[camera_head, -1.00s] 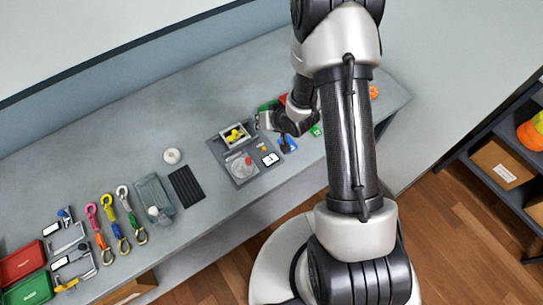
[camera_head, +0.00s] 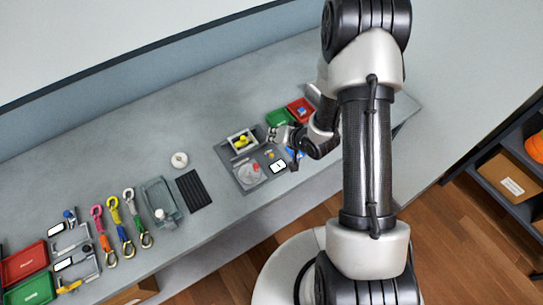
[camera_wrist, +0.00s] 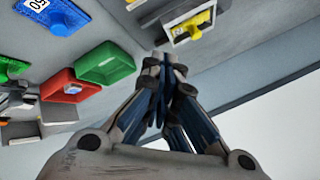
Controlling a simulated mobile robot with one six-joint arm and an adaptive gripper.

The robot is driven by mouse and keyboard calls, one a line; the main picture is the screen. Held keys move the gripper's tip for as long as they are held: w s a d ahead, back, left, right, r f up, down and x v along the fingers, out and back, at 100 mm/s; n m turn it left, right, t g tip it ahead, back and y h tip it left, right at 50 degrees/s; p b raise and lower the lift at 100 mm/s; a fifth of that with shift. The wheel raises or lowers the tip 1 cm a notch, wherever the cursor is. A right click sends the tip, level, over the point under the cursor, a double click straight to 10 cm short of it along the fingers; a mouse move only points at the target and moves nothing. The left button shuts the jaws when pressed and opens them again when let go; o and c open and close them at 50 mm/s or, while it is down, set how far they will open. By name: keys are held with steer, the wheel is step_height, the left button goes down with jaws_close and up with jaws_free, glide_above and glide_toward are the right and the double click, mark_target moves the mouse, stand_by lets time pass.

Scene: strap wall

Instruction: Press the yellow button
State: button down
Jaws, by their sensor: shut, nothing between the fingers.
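A grey panel (camera_head: 228,158) lies on the bench. A small yellow spot (camera_head: 269,154) on it, beside a white display (camera_head: 279,167), may be the yellow button; it is too small to be sure. A larger yellow object (camera_head: 242,141) sits in an open grey box at the panel's back; it also shows in the wrist view (camera_wrist: 195,27). My gripper (camera_head: 272,136) is shut and empty, just right of that box. In the wrist view my gripper's fingertips (camera_wrist: 170,60) are together, apart from the box.
A green bin (camera_head: 281,117) and a red bin (camera_head: 300,108) stand behind my gripper. A blue item lies partly hidden under my wrist. A dark ribbed mat (camera_head: 194,189), a grey tray and several coloured straps lie to the left. The bench's back left is clear.

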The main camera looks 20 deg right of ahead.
step_height(320, 180, down, 7)
steer(key=b, duration=0.4)
steer(key=shift+r+b, duration=0.2)
steer(key=shift+b, duration=0.1)
stand_by(0.9)
steer(key=shift+f+b, duration=0.35)
steer(key=shift+f, duration=0.1)
steer(key=shift+f+b, duration=0.35)
steer(key=shift+f, duration=0.05)
stand_by(0.5)
stand_by(0.3)
steer(key=shift+r+p, duration=0.65)
steer(key=shift+r, duration=0.2)
steer(key=shift+r+p, duration=2.05)
steer(key=shift+r, duration=0.45)
